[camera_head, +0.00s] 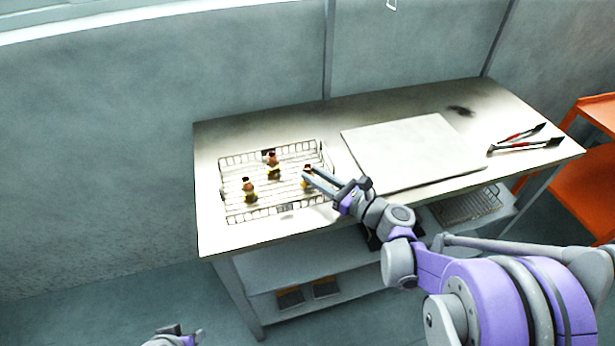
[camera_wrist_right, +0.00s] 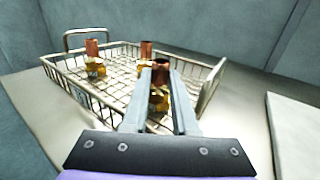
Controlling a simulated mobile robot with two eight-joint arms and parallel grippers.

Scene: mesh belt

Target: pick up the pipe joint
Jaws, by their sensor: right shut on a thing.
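Several pipe joints of copper and brass colour are at the wire basket (camera_head: 233,215). Two stand in it, one at the back (camera_head: 273,165) and one at the front left (camera_head: 249,190). My right gripper (camera_head: 307,177) is at the basket's right side, shut on a third pipe joint (camera_head: 306,186). In the right wrist view this joint (camera_wrist_right: 160,98) is upright between the two fingers, its lower part partly hidden. I cannot tell whether it touches the basket floor. Part of my left gripper (camera_head: 176,333) shows at the bottom edge, away from the table; its jaws are unclear.
The basket's wire walls stand around the joints. A pale flat board (camera_head: 405,150) lies right of the basket. Red-handled tongs (camera_head: 522,140) lie at the table's (camera_head: 225,140) right end. An orange shelf (camera_head: 590,165) stands at the far right.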

